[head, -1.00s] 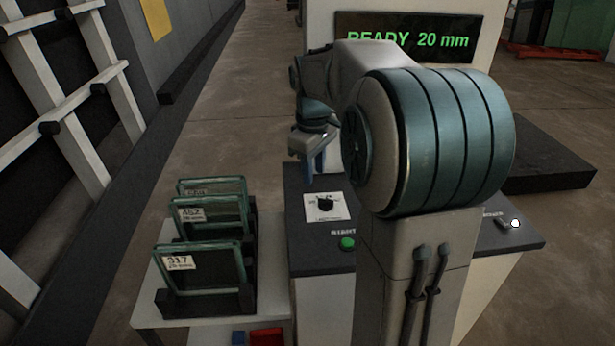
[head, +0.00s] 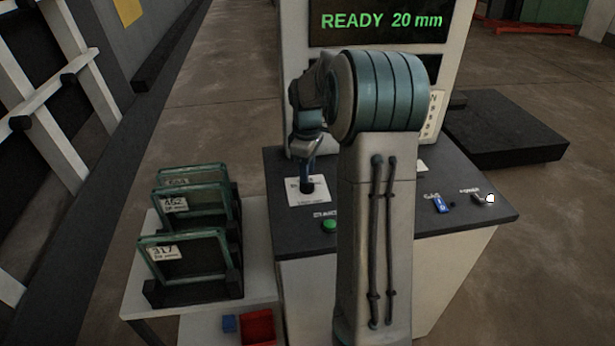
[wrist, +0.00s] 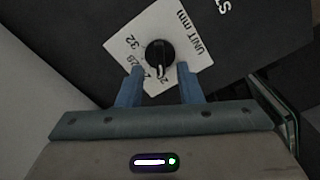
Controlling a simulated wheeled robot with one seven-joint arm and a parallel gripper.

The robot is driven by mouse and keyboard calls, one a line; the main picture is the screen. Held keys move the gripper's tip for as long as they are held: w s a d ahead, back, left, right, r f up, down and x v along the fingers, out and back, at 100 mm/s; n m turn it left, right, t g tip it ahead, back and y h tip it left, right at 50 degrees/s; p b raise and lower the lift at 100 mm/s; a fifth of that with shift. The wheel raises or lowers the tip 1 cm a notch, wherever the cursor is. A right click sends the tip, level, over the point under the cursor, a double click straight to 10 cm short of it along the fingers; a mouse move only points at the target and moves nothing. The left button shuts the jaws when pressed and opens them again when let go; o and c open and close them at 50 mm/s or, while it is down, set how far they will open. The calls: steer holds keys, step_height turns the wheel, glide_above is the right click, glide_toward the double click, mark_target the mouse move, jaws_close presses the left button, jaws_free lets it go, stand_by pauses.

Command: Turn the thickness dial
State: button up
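The thickness dial is a round black knob (wrist: 160,54) with a white pointer line, on a white plate (wrist: 122,42) marked with numbers and "UNIT (mm)". In the wrist view my gripper (wrist: 160,76) is open, its two blue fingers apart on either side of the knob's near edge. I cannot tell whether they touch it. In the head view my gripper (head: 307,180) points down over the white dial plate (head: 297,198) and hides most of the knob. The display (head: 380,22) reads "READY 20 mm" in green.
A green start button (head: 330,225) sits just in front of the dial on the dark console top (head: 290,240). A blue switch (head: 440,204) and a power switch (head: 478,198) are at the right. Labelled glass panes (head: 185,255) stand in racks at the left. A red bin (head: 258,328) is below.

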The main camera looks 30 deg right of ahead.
mark_target(307, 186)
steer(key=shift+f, duration=1.7)
jaws_close()
